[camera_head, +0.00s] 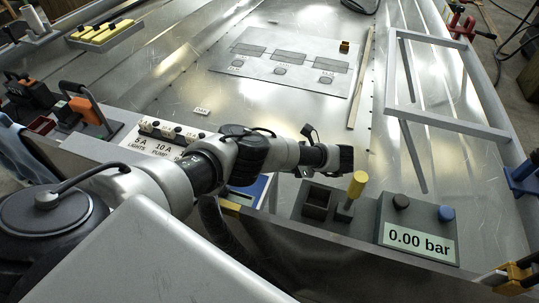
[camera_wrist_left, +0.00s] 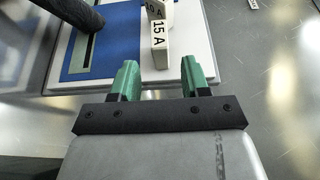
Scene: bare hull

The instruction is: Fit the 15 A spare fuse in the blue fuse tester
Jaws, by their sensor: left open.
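The blue fuse tester (camera_wrist_left: 110,40), a blue panel with a white border and a dark slot, fills the upper part of the left wrist view. In the head view its blue corner (camera_head: 250,189) shows beneath my left arm. The white 15 A spare fuse (camera_wrist_left: 160,45) stands at the panel's right part, a second, partly cut-off label just behind its front face. My left gripper (camera_wrist_left: 158,73) is open, its green fingers apart and facing the fuse, which is just beyond the tips and not held. The fingertips are hidden in the head view. My right gripper is out of view.
A labelled fuse panel (camera_head: 160,142) reading 5 A LIGHTS and 10 A PUMP lies left of my arm. A yellow-knobbed lever (camera_head: 356,184) and a 0.00 bar gauge box (camera_head: 415,240) stand at right. A dark cylinder (camera_wrist_left: 75,12) crosses the wrist view's upper left.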

